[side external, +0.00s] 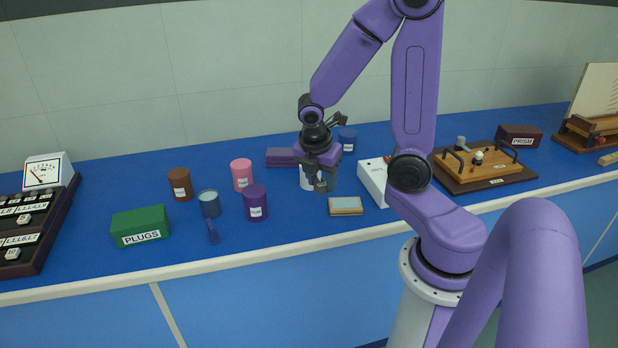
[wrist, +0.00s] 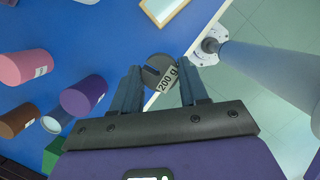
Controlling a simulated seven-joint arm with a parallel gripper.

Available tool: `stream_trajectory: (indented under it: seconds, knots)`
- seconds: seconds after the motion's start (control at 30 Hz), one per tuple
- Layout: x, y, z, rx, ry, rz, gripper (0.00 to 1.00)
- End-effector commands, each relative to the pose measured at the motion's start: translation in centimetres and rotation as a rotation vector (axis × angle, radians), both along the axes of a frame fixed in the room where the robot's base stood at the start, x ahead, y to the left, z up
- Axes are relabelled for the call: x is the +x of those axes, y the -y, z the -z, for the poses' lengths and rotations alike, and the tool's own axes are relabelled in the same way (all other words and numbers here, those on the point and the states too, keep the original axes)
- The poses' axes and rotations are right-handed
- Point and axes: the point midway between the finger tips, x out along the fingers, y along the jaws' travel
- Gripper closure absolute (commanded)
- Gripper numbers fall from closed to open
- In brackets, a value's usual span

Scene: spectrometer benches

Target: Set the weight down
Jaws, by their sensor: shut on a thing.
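The weight (wrist: 158,68) is a dark grey disc with a slot in its top and a white "200 g" label. My gripper (wrist: 160,82) is shut on it, with one finger on each side in the wrist view. In the side external view my gripper (side external: 319,180) points down over the blue bench, in front of a whitish cylinder (side external: 306,181). The weight is small and partly hidden by the fingers there, so I cannot tell whether it touches the bench.
A wood-framed pad (side external: 345,206) lies just right of my gripper, with a white box (side external: 372,180) beyond it. Purple (side external: 255,204), pink (side external: 241,175) and brown (side external: 180,185) cylinders stand to the left, near a green PLUGS box (side external: 140,224). Bare bench lies in front of my gripper.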

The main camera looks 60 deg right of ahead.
Motion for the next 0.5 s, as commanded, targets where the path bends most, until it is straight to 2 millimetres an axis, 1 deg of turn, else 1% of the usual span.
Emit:
stream_trajectory:
  seconds: [0.3, 0.43, 0.5]
  knots:
    - [-1.4, -0.4, -0.7, -0.001, 0.001, 0.0, 0.99]
    - [-1.5, -0.3, -0.8, 0.0, 0.001, 0.002, 0.99]
    - [-1.2, 0.0, -0.8, 0.0, 0.002, 0.006, 0.99]
